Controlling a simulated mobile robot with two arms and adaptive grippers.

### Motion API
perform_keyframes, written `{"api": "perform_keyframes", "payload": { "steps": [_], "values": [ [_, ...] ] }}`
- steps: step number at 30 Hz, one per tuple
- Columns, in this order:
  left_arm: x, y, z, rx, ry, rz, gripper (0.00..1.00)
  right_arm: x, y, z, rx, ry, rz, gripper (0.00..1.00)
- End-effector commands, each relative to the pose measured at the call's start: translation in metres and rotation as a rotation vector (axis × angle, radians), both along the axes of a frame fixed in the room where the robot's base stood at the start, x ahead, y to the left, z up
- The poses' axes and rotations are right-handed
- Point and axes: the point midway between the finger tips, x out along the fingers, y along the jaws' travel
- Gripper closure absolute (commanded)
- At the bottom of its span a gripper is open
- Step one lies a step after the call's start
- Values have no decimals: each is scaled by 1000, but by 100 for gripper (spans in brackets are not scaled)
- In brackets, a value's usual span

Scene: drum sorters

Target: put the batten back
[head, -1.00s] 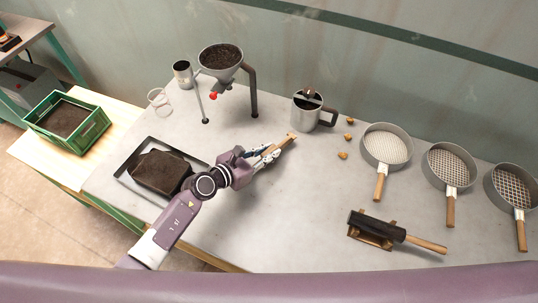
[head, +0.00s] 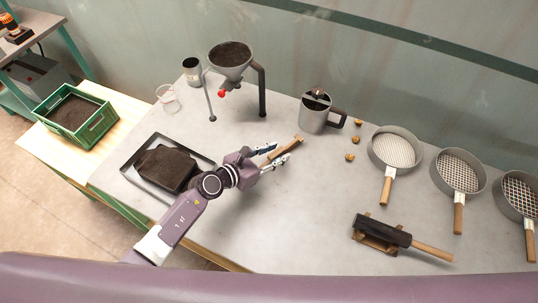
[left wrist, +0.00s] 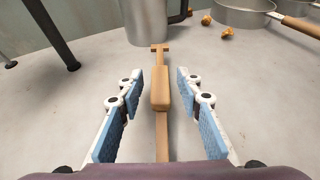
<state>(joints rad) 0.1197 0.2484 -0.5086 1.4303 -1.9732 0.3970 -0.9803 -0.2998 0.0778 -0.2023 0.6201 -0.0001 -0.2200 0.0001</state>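The batten seems to be the wooden piece (head: 285,147) lying on the grey table in front of the metal mug. In the left wrist view this wooden piece (left wrist: 160,93) is a thin strip with a thicker block at its middle and a short crosspiece at its far end. My left gripper (head: 281,154) is open, its blue-padded fingers on either side of the wood, apart from it. In the left wrist view the left gripper (left wrist: 158,112) shows clear gaps on both sides. My right gripper is not in view.
The metal mug (head: 314,118) stands just beyond the wood's far end. A funnel on a stand (head: 231,62) is behind. Several sieves (head: 395,147) and a black-headed mallet (head: 383,231) are at right. A black tray (head: 135,158) holds a dark slab.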

Motion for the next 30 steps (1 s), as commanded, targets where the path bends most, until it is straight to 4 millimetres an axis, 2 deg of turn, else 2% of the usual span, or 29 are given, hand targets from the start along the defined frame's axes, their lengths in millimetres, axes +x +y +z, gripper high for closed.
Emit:
{"api": "perform_keyframes", "payload": {
  "steps": [4,12,18,23,30],
  "values": [
    [-10,11,8,0,0,1,67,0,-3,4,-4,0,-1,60],
    [-49,48,28,2,1,-1,67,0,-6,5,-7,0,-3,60],
    [-70,70,41,1,0,0,67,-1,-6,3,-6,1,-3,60],
    [-78,77,46,0,0,-1,67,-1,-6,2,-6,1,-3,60],
    [-79,78,48,-1,0,0,67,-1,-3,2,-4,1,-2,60]
  ]
}}
